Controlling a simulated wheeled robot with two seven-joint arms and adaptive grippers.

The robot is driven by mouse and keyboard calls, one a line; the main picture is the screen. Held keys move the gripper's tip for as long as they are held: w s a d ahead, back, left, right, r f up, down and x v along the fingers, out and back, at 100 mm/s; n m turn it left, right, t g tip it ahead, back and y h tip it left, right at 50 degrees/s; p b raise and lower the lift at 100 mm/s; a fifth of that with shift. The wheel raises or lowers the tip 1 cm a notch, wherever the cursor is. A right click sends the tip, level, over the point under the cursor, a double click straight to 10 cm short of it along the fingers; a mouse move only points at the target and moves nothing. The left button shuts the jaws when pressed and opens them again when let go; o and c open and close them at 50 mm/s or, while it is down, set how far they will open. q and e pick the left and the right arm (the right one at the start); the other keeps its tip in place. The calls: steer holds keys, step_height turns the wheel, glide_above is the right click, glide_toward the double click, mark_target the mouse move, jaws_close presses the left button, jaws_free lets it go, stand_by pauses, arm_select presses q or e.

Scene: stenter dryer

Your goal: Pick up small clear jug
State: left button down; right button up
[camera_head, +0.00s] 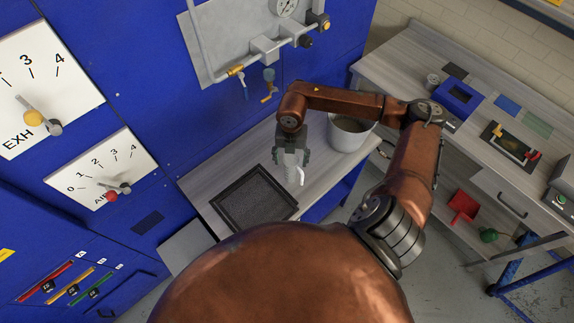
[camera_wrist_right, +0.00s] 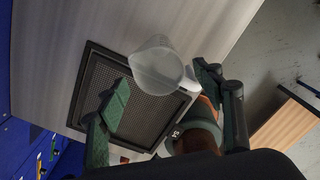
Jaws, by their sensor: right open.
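The small clear jug (camera_head: 295,176) is partly hidden under my right gripper (camera_head: 291,159) in the head view. It stands on the grey bench by the right corner of a black mesh tray. The right wrist view shows the jug (camera_wrist_right: 156,66) more fully, with its pale handle (camera_wrist_right: 189,85) pointing to the lower right. My right gripper (camera_wrist_right: 161,76) is open, its green fingers apart on either side of the jug in that view. The handle lies close to the right finger; I cannot tell whether they touch. My left gripper is not in view.
The black mesh tray (camera_head: 220,210) lies flat on the bench (camera_head: 203,180). A grey bucket (camera_head: 347,136) stands behind and to the right of my gripper. The blue machine panel (camera_head: 140,95) rises along the left. A second workbench (camera_head: 400,75) with several items is at the right.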

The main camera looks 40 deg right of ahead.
mark_target(291, 170)
step_height(291, 170, down, 8)
steer(key=shift+d+r+p, duration=0.1)
steer(key=shift+r+p, duration=0.05)
steer(key=shift+p, duration=0.8)
steer(key=shift+c, duration=1.1)
steer(key=c, duration=1)
